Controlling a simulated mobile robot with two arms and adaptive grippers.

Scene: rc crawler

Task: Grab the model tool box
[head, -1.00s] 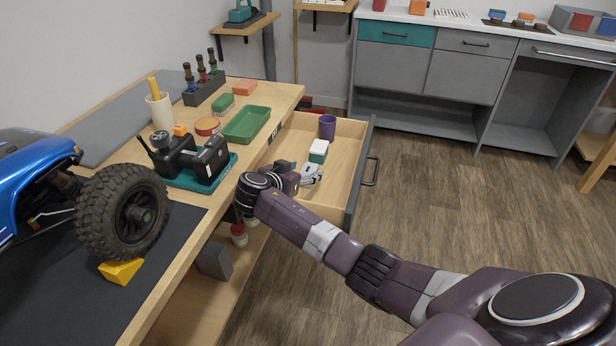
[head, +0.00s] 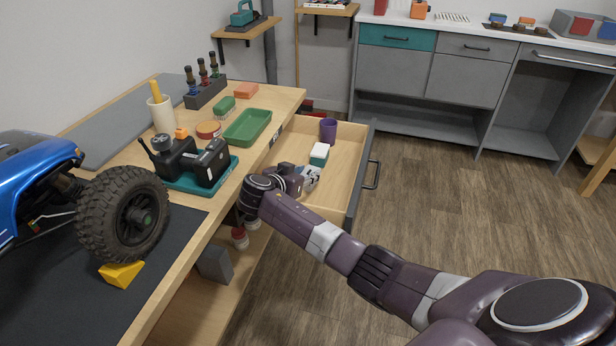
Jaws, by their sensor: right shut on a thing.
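My right gripper (head: 311,178) reaches down into the open wooden drawer (head: 345,152). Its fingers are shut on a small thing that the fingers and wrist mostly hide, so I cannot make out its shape. A small box with a white top and teal side (head: 319,154) lies in the drawer just beyond the fingers. I cannot tell whether the fingers touch it. No other thing in view is clearly a model tool box. My left gripper is not in view.
A purple cup (head: 328,131) stands at the drawer's back. The workbench left of the drawer holds a green tray (head: 247,126), a teal stand with black parts (head: 198,178) and a blue crawler (head: 32,165) with a big wheel (head: 123,215). The floor at right is clear.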

